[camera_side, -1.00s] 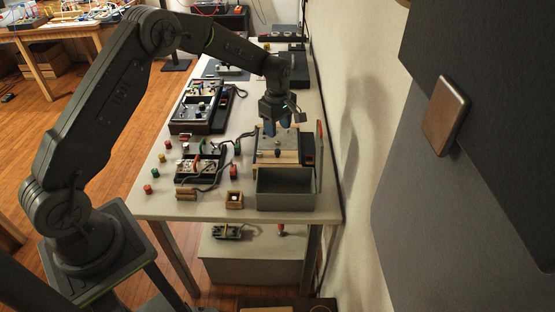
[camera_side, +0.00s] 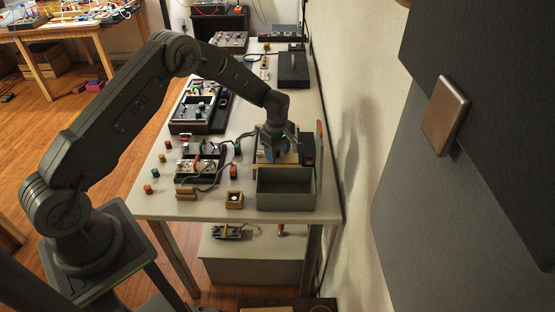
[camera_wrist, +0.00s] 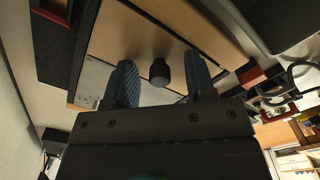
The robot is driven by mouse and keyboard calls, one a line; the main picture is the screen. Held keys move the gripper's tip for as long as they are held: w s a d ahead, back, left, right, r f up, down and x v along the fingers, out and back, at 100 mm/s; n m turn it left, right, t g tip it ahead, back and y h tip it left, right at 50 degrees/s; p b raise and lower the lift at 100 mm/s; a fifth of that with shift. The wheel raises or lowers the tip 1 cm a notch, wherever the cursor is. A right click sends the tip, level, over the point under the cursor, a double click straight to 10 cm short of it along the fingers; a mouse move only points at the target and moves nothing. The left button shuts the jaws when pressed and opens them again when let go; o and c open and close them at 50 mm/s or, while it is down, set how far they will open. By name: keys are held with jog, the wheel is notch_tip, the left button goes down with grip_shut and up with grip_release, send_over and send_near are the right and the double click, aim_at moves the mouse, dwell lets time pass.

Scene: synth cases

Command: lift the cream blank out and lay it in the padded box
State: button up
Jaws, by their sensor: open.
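My gripper (camera_side: 270,153) is down at a tan wooden fixture (camera_side: 291,158) on the bench in the side view. In the wrist view its two blue ribbed fingers (camera_wrist: 159,73) are open, one on each side of a dark round knob (camera_wrist: 160,74), with gaps on both sides.
Dark control boxes (camera_side: 200,112) and cables lie to the left. Small coloured knobs (camera_side: 148,189) and a small wooden box (camera_side: 234,200) sit near the front edge.

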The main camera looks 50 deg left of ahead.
jog(key=shift+c, duration=0.4)
grip_shut()
jog(key=shift+r, duration=0.2)
jog(key=shift+r, duration=0.3)
jog(key=r, duration=0.3)
jog(key=shift+s+a+r, duration=0.1)
jog(key=shift+a+r, duration=0.1)
jog(key=shift+r, duration=0.15)
jog(key=s+a+r, duration=0.6)
jog(key=a+r, duration=0.3)
jog(key=r, duration=0.1)
jog(key=shift+s, duration=0.2)
